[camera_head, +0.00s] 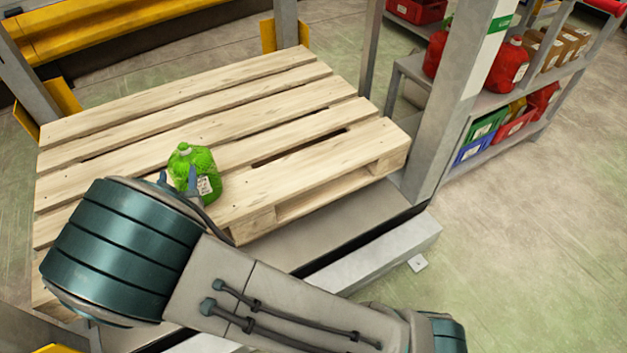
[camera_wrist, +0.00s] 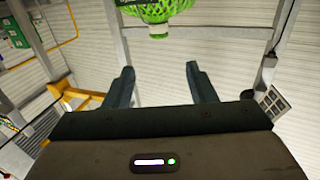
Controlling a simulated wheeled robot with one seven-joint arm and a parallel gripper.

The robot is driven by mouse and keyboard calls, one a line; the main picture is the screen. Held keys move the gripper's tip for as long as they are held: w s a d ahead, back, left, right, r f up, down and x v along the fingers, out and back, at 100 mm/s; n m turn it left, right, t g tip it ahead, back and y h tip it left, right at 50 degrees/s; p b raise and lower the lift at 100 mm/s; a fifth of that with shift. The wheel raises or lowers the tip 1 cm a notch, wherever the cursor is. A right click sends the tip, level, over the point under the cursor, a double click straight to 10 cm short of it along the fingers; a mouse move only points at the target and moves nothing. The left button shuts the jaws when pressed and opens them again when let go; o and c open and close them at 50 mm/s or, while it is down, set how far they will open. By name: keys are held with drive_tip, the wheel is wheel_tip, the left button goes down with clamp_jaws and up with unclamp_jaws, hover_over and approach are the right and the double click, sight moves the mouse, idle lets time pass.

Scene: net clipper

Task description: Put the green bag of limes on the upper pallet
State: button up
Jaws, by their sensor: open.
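The green net bag of limes (camera_head: 205,165) appears upright at the front boards of the wooden pallet (camera_head: 290,85), with a white label on its side. My gripper (camera_head: 178,178) is at the near left side of the bag, its fingers dark and spread. The wrist view shows my gripper (camera_wrist: 159,68) open, with nothing between the fingers. The green bag (camera_wrist: 160,10) shows there at the top edge, beyond the fingertips and cut off by the frame. My arm hides the near left part of the pallet. Contact between bag and boards is hard to tell.
The rest of the pallet top is bare. A grey post (camera_head: 460,100) stands at its right corner. Behind it, a shelf (camera_head: 500,100) holds red bags (camera_head: 507,65), boxes and coloured bins (camera_head: 488,125). A yellow beam (camera_head: 130,25) runs behind the pallet.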

drive_tip(key=w+d+r+g, duration=0.1)
drive_tip(key=w+d+g, duration=0.15)
drive_tip(key=d, duration=0.35)
drive_tip(key=w+d+r+m+g, duration=0.1)
drive_tip(key=w+d+g, duration=0.15)
drive_tip(key=d, duration=0.35)
drive_tip(key=w+d+r+g, duration=0.1)
drive_tip(key=w+d+g, duration=0.1)
drive_tip(key=d+g, duration=0.3)
drive_tip(key=s+d+r+g+h, duration=0.1)
drive_tip(key=s+d+r+g, duration=0.1)
drive_tip(key=s+d, duration=0.8)
drive_tip(key=s+d+r+m+g+h, duration=0.1)
drive_tip(key=s+d+g, duration=0.3)
drive_tip(key=s+d, duration=0.7)
drive_tip(key=d+r+h, duration=0.1)
drive_tip(key=d, duration=0.5)
drive_tip(key=shift+g, duration=0.3)
